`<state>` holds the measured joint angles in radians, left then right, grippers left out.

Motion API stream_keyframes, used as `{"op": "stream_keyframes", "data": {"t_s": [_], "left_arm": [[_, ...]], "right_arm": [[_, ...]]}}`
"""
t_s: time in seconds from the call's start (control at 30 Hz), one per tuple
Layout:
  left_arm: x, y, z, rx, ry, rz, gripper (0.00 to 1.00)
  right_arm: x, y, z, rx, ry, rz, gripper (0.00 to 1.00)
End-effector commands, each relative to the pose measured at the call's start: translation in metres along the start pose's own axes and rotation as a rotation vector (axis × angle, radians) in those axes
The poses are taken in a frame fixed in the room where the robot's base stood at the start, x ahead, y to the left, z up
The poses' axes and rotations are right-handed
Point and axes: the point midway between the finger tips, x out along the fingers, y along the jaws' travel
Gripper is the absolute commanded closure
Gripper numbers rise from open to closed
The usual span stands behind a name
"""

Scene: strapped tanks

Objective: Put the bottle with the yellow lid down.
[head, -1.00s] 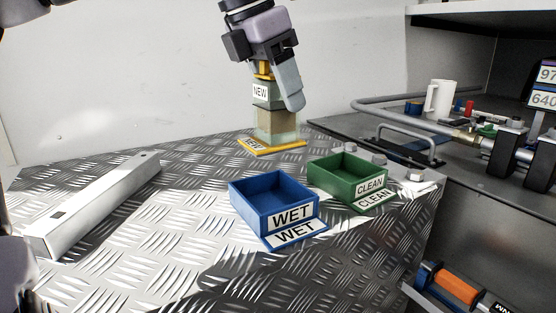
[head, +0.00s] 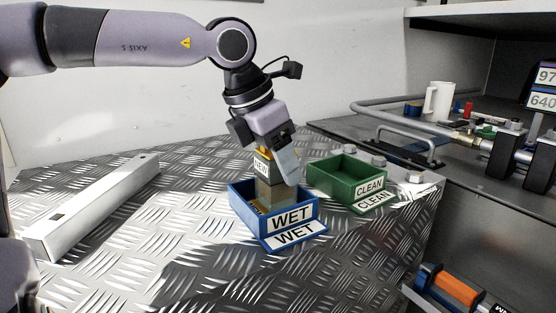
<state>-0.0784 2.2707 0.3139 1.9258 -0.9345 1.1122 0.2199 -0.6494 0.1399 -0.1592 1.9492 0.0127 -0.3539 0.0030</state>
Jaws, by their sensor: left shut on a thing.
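The bottle (head: 270,192) has a tan, see-through square body, a pale green band marked NEW and yellow at its top. A yellow edge with a label also shows at its foot. My left gripper (head: 268,153) is shut on the bottle's top from above. The bottle is upright, or nearly so, with its lower part inside the blue WET tray (head: 247,214). The tray's front wall hides its foot, so I cannot tell whether it touches the tray floor. My right gripper is not in view.
A green CLEAN tray (head: 329,181) stands just right of the blue one and looks empty. A long white bar (head: 98,207) lies at the left of the metal tread-plate top (head: 180,240). A white mug (head: 439,101) and pipework stand at the back right.

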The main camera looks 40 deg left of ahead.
Motion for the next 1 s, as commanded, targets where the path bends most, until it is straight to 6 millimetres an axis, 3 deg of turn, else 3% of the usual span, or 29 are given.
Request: {"op": "stream_keyframes", "data": {"t_s": [0.13,0.17,0.23,0.67,1.0], "left_arm": [[0.003,0.000,-0.001,0.000,-0.002,0.001,1.00],[0.004,0.000,-0.002,0.000,0.000,0.000,0.37],[0.003,0.000,-0.001,0.000,0.000,0.000,0.15],[-0.004,0.000,0.001,0.000,-0.002,0.001,0.15],[-0.075,0.000,0.001,-0.001,-0.005,0.003,0.15]], "right_arm": [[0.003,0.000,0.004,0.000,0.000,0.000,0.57],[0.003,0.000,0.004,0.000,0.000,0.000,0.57],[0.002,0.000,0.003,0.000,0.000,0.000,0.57],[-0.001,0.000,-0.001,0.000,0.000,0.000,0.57],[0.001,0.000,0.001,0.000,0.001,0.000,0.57]]}}
